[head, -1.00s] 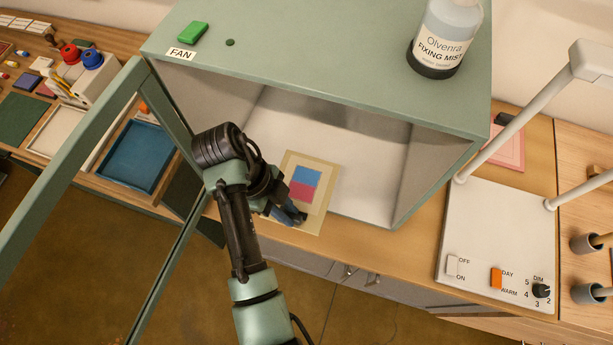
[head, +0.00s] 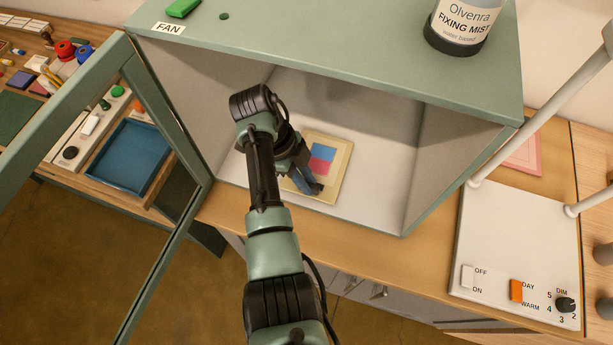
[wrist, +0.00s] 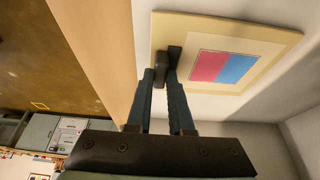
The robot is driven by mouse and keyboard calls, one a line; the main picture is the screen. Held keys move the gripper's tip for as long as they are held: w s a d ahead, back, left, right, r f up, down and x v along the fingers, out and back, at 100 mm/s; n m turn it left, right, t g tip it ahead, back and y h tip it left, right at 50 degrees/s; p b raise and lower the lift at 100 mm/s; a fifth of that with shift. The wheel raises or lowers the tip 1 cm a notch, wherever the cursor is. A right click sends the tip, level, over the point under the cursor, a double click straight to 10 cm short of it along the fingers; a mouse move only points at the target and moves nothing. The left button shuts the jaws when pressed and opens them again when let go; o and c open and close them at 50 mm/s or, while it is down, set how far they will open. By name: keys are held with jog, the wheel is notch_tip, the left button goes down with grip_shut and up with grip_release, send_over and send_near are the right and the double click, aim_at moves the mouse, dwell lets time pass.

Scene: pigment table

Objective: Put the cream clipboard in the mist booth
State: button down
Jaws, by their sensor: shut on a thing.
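The cream clipboard (head: 338,183) carries a sheet with a blue and a pink block. It is inside the mist booth (head: 375,215), a green box with a pale interior and its front open, just behind the front edge. My gripper (head: 314,187) is shut on the clipboard's near edge. In the wrist view the fingers (wrist: 168,68) close on the edge of the clipboard (wrist: 270,40), over the booth's pale floor. I cannot tell whether the clipboard touches the floor or is held slightly above it.
The booth's framed door (head: 165,105) stands open at the left. A fixing mist bottle (head: 455,25) and a green fan switch (head: 183,8) are on the booth's top. A lamp base (head: 515,240) stands to the right. The booth floor behind the clipboard looks free.

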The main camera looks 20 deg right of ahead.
jog(key=shift+w+d+f, duration=0.1)
jog(key=shift+w, duration=0.1)
jog(key=shift+f, duration=0.1)
jog(key=c, duration=0.8)
grip_release()
jog(key=b+v, duration=0.1)
jog(key=v, duration=0.6)
jog(key=shift+r, duration=0.35)
